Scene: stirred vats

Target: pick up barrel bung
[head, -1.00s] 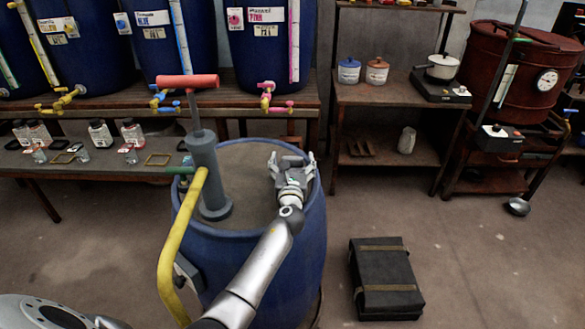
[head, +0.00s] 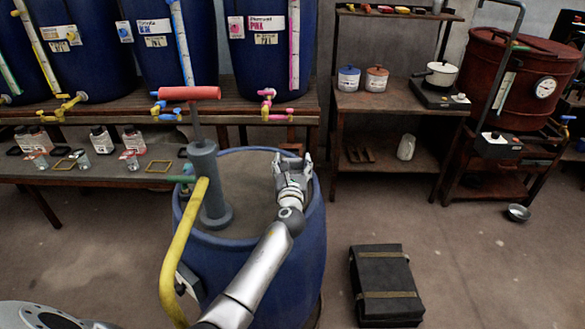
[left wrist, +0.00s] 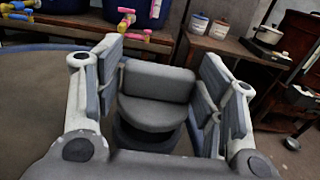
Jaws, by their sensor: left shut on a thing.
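The barrel bung (left wrist: 155,108) is a grey piece with an upright block above a round, darker base. In the left wrist view it sits between the fingers of my left gripper (left wrist: 158,98), which is shut on it. In the head view my left gripper (head: 293,170) is over the right part of the open-looking top of a blue barrel (head: 255,272), near its rim. The bung is hidden by the gripper and too small to make out there. My right gripper is not in view.
A grey hand pump (head: 207,180) with a red handle and yellow hose (head: 172,265) stands on the barrel, left of my gripper. A black case (head: 385,285) lies on the floor at right. Blue vats (head: 265,60) line the back bench.

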